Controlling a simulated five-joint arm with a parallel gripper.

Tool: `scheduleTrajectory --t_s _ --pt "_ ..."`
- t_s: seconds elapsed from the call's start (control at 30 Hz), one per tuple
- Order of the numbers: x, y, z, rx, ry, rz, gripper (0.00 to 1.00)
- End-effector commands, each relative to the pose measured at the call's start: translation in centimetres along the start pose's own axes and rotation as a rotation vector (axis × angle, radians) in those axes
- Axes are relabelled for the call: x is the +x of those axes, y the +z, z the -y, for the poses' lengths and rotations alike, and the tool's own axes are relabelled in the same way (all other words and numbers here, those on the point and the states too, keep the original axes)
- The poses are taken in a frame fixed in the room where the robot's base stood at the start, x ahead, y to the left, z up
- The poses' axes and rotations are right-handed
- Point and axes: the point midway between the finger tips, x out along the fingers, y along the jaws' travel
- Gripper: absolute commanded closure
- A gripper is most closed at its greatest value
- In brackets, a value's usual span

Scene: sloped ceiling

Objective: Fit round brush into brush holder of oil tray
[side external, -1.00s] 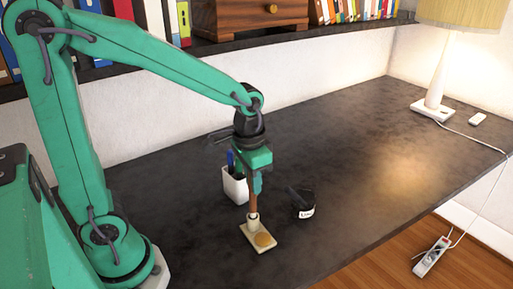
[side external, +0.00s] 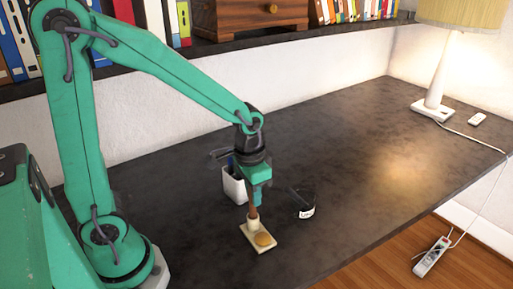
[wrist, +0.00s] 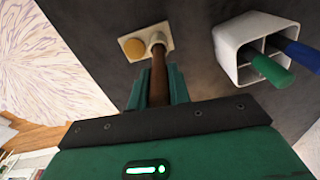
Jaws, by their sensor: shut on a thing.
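The oil tray (side external: 249,239) is a small cream plate on the dark desk, with a round amber patch (side external: 264,239) and a short upright cream tube, the brush holder (side external: 253,222). It also shows at the top of the wrist view (wrist: 137,68). My gripper (side external: 257,205) is shut on the brown round brush (wrist: 159,76), directly above the holder. The brush looks nearly upright and its lower end meets the holder's mouth (wrist: 156,39). That end is hidden, so I cannot tell how deep it sits.
A white divided cup (wrist: 226,46) with a blue pen (wrist: 299,55) and a green pen (wrist: 270,69) stands close by. A black, white-labelled container (side external: 306,205) stands right of my gripper. The desk's right side is clear up to the lamp (side external: 433,100).

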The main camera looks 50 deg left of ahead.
Motion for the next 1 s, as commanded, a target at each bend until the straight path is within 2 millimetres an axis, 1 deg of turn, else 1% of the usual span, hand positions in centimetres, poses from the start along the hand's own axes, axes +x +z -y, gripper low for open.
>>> scheduleTrajectory --t_s 0.13,0.17,0.2,0.27,0.57,0.73,0.87,1.0 --pt "0.3 0.0 0.0 0.000 0.000 0.001 1.00" --pt "0.3 0.0 0.0 0.000 0.000 0.001 0.77" --pt "0.3 0.0 0.0 0.000 0.000 0.000 0.69" --pt "0.3 0.0 0.0 0.000 0.000 0.000 0.59" --pt "0.2 0.0 0.0 0.000 0.000 0.000 0.59" --pt "-0.2 0.0 0.0 0.000 0.000 -0.002 0.59" --pt "-1.2 -0.1 0.0 0.000 0.000 -0.003 0.59" --pt "-3.0 -0.1 0.0 0.000 0.000 -0.005 0.59"
